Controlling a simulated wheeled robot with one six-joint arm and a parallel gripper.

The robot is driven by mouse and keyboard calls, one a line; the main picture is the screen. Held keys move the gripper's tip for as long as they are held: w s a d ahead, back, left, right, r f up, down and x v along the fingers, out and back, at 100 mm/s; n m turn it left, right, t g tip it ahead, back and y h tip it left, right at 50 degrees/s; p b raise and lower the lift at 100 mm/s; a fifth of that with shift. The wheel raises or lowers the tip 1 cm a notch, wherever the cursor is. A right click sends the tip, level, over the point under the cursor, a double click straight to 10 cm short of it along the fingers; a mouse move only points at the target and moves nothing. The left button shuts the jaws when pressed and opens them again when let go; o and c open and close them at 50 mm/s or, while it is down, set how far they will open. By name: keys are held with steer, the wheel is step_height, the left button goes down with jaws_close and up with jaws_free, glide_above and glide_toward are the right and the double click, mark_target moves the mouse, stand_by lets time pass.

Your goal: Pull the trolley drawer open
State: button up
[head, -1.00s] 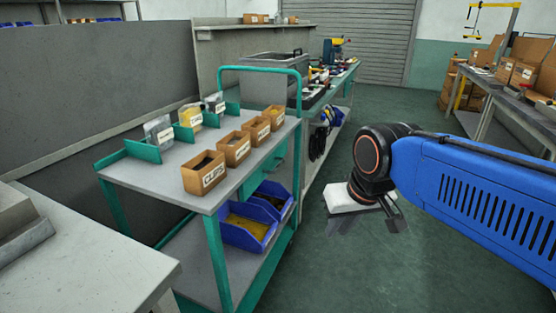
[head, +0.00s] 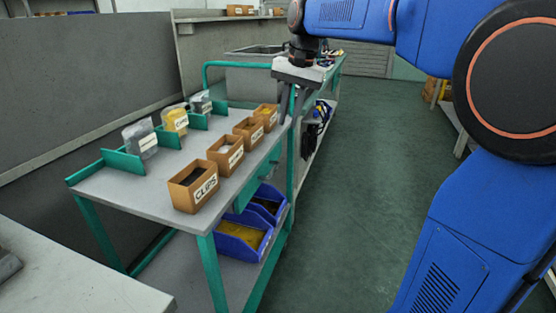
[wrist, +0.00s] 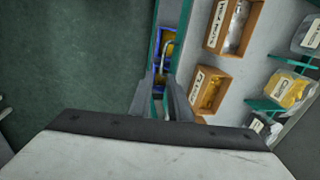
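The trolley's grey top (head: 130,190) stands on teal legs at the left of the head view. The teal drawer front (head: 252,178) sits under its right long edge and looks flush, so the drawer looks closed. My gripper (head: 289,112) is at the far right corner of the trolley, pointing down. In the wrist view its two fingers (wrist: 162,92) are apart with nothing held between them. A thin pale bar, perhaps the drawer handle (wrist: 167,48), shows ahead of the fingers. I cannot tell whether the fingers touch anything.
Open cardboard boxes, one marked CLIPS (head: 194,187), line the trolley's right edge. Bagged parts (head: 140,138) stand between teal dividers. Blue bins (head: 243,235) are on the lower shelf. A grey table (head: 60,275) is at the near left. The green floor (head: 350,200) to the right is clear.

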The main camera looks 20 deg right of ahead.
steer(key=w, duration=0.2)
glide_toward(276, 168)
steer(key=f, duration=0.2)
steer(key=a+f, duration=0.1)
steer(key=f, duration=0.4)
steer(key=shift+w+a+f, duration=0.15)
steer(key=shift+w, duration=0.2)
jaws_close()
